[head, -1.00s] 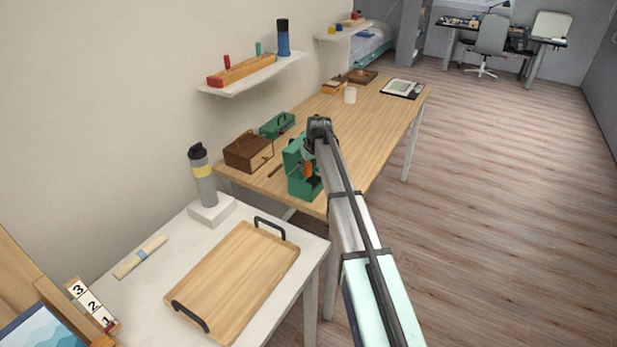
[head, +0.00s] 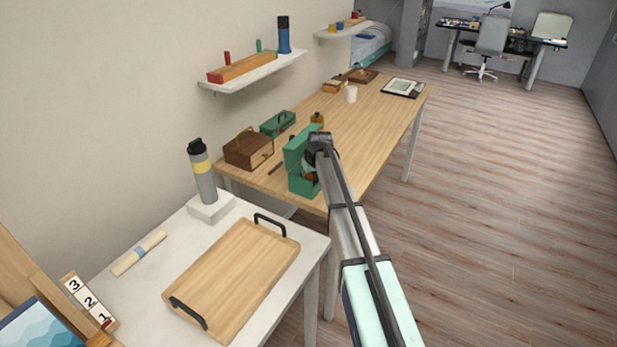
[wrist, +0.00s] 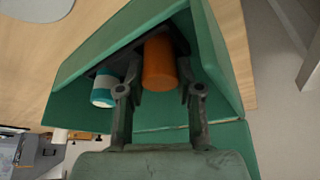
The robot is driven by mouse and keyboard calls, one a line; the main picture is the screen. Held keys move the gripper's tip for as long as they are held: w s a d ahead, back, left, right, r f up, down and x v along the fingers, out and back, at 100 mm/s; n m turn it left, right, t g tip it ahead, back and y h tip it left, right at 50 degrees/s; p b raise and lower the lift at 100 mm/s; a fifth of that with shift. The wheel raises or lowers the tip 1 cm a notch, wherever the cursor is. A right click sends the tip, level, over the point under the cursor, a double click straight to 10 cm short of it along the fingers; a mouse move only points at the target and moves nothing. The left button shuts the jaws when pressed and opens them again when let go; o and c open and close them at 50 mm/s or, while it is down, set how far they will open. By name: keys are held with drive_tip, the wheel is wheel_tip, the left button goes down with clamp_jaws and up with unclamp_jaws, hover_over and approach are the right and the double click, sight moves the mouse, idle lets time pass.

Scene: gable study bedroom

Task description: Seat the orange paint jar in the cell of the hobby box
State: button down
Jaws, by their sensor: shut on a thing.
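The green hobby box (head: 296,152) stands with its lid raised near the close end of the wooden desk. In the wrist view, its green walls (wrist: 222,60) surround a dark interior. The orange paint jar (wrist: 159,62) is between the fingers of my gripper (wrist: 158,90), which is shut on it, inside the box's opening. A white-and-teal jar (wrist: 104,90) is beside the left finger. The cell under the orange jar is hidden, so I cannot tell whether the jar touches its bottom. In the head view my arm covers much of the box's opening.
A brown wooden case (head: 248,149) and a closed green box (head: 278,123) stand left of the hobby box. A small amber bottle (head: 317,119) stands behind it. A white cup (head: 351,94) is farther back. The desk's right side is mostly clear.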

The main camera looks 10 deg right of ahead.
drive_tip(key=c, duration=0.8)
unclamp_jaws()
drive_tip(key=shift+o, duration=0.2)
drive_tip(key=b+v, duration=0.2)
drive_tip(key=v, duration=1)
drive_tip(key=shift+b, duration=0.4)
drive_tip(key=shift+r, duration=0.1)
